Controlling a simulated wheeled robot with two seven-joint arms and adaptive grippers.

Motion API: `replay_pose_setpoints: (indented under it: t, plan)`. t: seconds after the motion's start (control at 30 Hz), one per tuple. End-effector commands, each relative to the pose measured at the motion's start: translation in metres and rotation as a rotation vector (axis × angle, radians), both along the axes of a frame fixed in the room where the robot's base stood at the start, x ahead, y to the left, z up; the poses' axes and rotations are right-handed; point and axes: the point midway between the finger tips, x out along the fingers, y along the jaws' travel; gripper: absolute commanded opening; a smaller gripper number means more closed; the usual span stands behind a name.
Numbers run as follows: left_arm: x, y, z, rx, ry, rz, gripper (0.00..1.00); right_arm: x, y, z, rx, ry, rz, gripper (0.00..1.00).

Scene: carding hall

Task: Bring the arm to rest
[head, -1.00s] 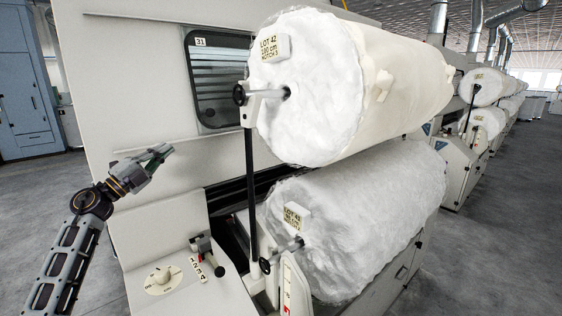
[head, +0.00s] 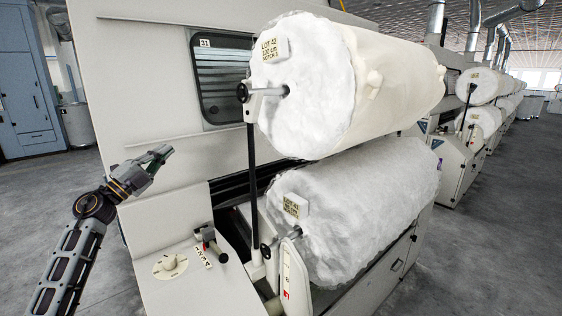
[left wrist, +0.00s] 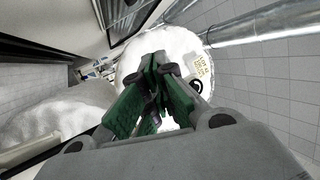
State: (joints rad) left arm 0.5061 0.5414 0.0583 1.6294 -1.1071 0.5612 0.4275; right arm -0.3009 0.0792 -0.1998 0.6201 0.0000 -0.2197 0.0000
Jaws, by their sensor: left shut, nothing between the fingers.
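My left gripper (head: 159,154) is at the left of the head view, in front of the cream machine panel and apart from it. It is shut and empty, pointing up and to the right. In the left wrist view its green-padded fingers (left wrist: 158,85) are together, with a white roll end behind them. My right gripper is not in view.
A carding machine (head: 150,60) stands ahead with an upper roll (head: 310,95) and a lower roll (head: 350,190). A ledge below my gripper carries a dial (head: 170,266) and a lever (head: 209,237). A blue cabinet (head: 25,90) stands at far left. Grey floor is open at right.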

Motion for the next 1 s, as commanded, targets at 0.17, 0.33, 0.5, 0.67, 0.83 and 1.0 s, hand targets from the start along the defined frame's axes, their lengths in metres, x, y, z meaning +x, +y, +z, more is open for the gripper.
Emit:
replay_pose_setpoints:
  t: [0.17,0.33,0.5,0.67,0.83,1.0]
  plan:
    - [-0.001,-0.002,-0.007,-0.041,0.004,0.013,0.00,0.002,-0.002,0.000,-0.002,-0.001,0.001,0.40]
    - [-0.003,-0.004,-0.015,-0.098,0.010,0.035,0.00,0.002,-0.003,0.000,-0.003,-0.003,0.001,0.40]
    - [-0.006,-0.006,-0.029,-0.181,0.028,0.070,0.00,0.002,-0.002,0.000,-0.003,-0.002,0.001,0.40]
    - [-0.011,-0.005,-0.051,-0.299,0.066,0.126,0.00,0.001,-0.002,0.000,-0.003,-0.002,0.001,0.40]
    - [-0.019,-0.002,-0.082,-0.431,0.131,0.198,0.00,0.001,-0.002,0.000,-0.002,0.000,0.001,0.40]
    - [-0.029,0.002,-0.119,-0.555,0.217,0.278,0.00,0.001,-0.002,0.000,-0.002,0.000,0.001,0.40]
